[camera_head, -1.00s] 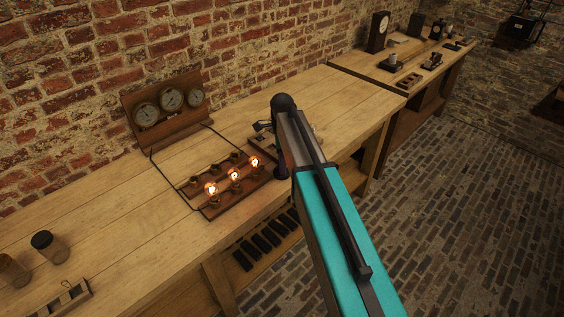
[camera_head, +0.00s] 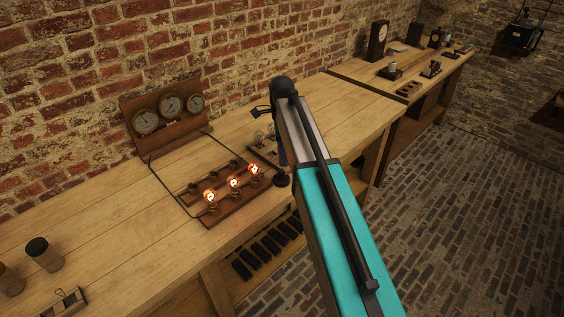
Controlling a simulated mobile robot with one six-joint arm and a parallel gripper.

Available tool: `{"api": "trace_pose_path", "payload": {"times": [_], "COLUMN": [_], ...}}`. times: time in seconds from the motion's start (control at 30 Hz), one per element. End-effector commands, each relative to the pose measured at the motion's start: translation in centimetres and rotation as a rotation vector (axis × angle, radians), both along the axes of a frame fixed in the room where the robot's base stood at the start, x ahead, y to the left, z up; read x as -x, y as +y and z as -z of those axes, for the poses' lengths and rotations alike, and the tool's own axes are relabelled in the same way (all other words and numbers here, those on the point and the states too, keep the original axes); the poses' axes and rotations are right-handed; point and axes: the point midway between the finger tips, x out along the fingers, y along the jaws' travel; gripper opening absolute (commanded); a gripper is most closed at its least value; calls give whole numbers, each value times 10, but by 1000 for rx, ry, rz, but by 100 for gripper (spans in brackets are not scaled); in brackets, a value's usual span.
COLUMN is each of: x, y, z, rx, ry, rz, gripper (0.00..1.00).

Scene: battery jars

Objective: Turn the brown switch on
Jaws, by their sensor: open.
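My gripper (camera_head: 260,112) shows as a small dark shape at the far end of my arm, pointing left above the bench, open and apart from everything on it. A wooden board (camera_head: 262,150) lies partly behind my arm, with small pale and dark fittings on it. I cannot make out a brown switch for certain; it may be hidden by my arm or too small to tell. A brown lamp board (camera_head: 236,209) sits left of my arm with three lit bulbs (camera_head: 234,183) along its front.
A wooden gauge stand (camera_head: 168,110) with three dials stands against the brick wall, with wires to the lamp board. A black round-based object (camera_head: 281,181) stands by the bench edge. Jars (camera_head: 44,255) are at front left. A second bench (camera_head: 400,75) holds several small items.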

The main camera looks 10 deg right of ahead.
Motion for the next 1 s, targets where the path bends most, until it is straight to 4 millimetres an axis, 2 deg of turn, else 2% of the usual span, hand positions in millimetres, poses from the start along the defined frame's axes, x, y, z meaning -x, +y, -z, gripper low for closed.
{"api": "trace_pose_path", "payload": {"times": [0.3,0.5,1.0], "x": [-1,-1,0], "y": [0,0,0], "z": [-39,-56,-62], "rx": [0,0,0], "ry": [-2,-1,0], "rz": [0,0,0], "gripper": [41,41,41]}}
